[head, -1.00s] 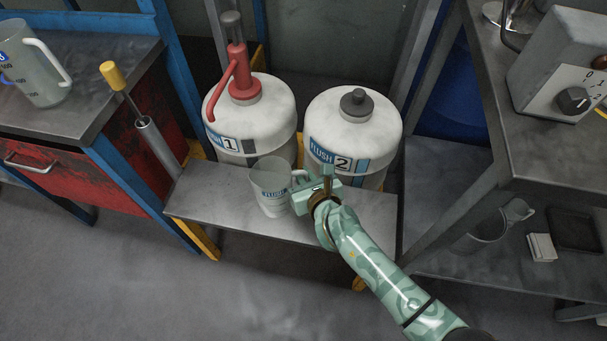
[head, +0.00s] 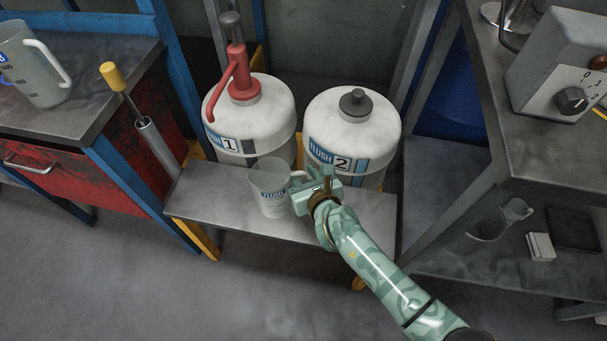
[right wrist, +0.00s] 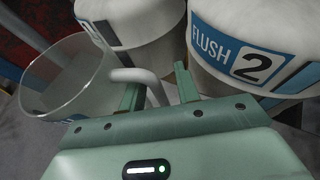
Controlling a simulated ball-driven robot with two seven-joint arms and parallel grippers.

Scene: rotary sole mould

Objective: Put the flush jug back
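The flush jug (head: 268,188), a translucent cup with a blue FLUSH label, stands upright on the low metal shelf (head: 215,208), in front of the two white flush tanks. Its pale handle points right, toward my right gripper (head: 313,182). In the right wrist view the jug (right wrist: 62,85) is at left, and its handle reaches between the two green fingers of my right gripper (right wrist: 158,88). The fingers are apart, with a gap beside the handle, so the gripper is open around it. My left gripper is not in view.
Flush tank 1 (head: 262,110) with a red pump and flush tank 2 (head: 352,125) with a dark cap stand close behind the jug. Another jug (head: 40,75) is on the left bench. A right-hand table (head: 530,150) has a lower shelf with a grey jug (head: 490,225).

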